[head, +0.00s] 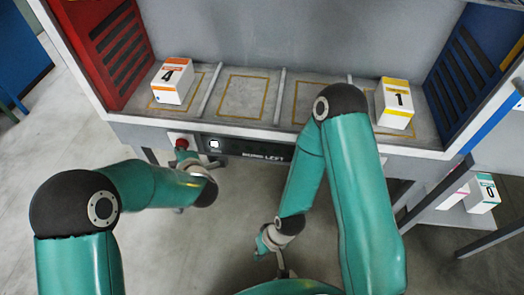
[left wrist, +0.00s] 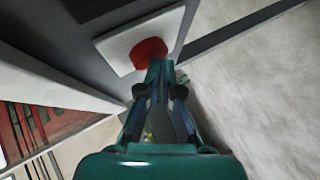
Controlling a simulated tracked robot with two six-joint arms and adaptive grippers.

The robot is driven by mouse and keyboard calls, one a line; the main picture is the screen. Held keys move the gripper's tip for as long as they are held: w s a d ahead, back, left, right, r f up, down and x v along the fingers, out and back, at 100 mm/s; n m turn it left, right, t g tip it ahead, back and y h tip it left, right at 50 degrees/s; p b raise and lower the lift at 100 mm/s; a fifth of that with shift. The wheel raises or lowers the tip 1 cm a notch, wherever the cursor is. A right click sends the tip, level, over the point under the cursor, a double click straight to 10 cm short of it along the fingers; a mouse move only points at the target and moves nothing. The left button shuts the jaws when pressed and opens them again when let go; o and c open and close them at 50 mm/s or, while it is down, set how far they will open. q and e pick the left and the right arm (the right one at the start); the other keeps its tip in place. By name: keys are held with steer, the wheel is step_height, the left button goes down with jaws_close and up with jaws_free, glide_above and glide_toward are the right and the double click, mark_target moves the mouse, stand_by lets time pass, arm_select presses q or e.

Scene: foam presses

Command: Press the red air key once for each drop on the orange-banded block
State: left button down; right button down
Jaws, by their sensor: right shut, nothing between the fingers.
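The orange-banded block (head: 171,82), white with a printed "4", stands in the left marked bay of the bench. The red air key (head: 181,143) sits on a pale plate on the bench front below it. In the left wrist view the key (left wrist: 149,52) is a red knob on a white plate. My left gripper (left wrist: 155,68) has its fingertips together at the key's lower edge; I cannot tell whether they touch. My right gripper (head: 263,243) is shut and empty, low in front of the bench.
A yellow-banded block (head: 395,103) with a printed "1" stands in the right bay. A dark panel (head: 250,150) with a small lit square runs right of the key. A teal-banded box (head: 483,193) sits on a low shelf at right. The second bay (head: 243,97) is empty.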

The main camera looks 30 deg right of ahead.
arm_select(q)
steer(key=shift+s+a, duration=0.1)
steer(key=s+a+b, duration=0.1)
steer(key=s+a, duration=0.1)
steer(key=s, duration=0.1)
steer(key=s+a+b, duration=0.1)
steer(key=shift+s+a+b, duration=0.25)
steer(key=shift+s+b, duration=0.1)
steer(key=shift+s, duration=0.05)
steer(key=shift+f, duration=0.1)
stand_by(0.7)
